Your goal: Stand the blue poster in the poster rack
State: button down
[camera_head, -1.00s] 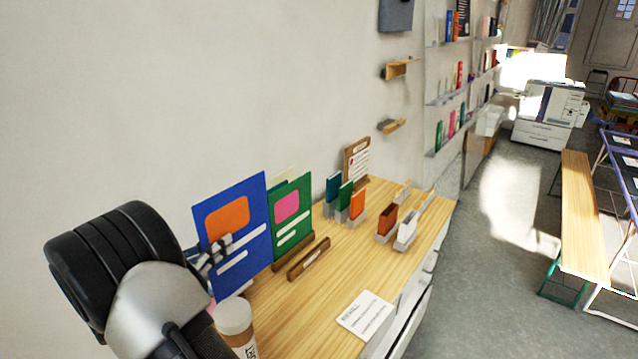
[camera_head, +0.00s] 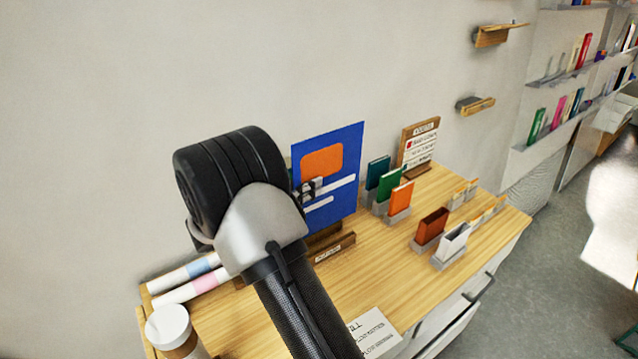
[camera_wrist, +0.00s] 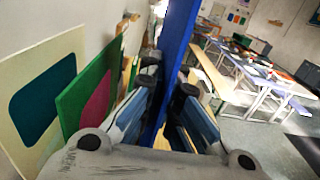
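The blue poster (camera_head: 342,198), with an orange panel and white bars, is upright above the desk. My gripper (camera_head: 311,188) is shut on its left side; the wrist view shows the poster edge-on (camera_wrist: 178,40) between the fingers. The wooden poster rack shows as a labelled front bar (camera_head: 334,248) and a darker block behind it. The blue poster's lower edge appears close to the rack, but I cannot tell whether they touch. In the wrist view, a green poster (camera_wrist: 75,104) and a cream poster with a teal panel (camera_wrist: 22,138) stand left of the blue one.
Small holders with teal, green and orange booklets (camera_head: 399,198) stand right of the rack. A wooden sign (camera_head: 418,146) stands behind them. Brown and white holders (camera_head: 452,241) sit nearer the desk's right edge. Rolled tubes (camera_head: 190,287), a lidded cup (camera_head: 170,328) and a paper (camera_head: 372,332) are in front.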

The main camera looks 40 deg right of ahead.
aim_at(310, 225)
notch_tip(310, 225, down, 8)
jog(key=b, duration=0.6)
jog(key=shift+r, duration=0.1)
jog(key=shift+a, duration=0.15)
dwell(0.7)
dwell(0.5)
jog(key=shift+f+b, duration=0.55)
jog(key=shift+f, duration=0.75)
jog(key=shift+f+b, duration=0.6)
jog(key=shift+f, duration=0.5)
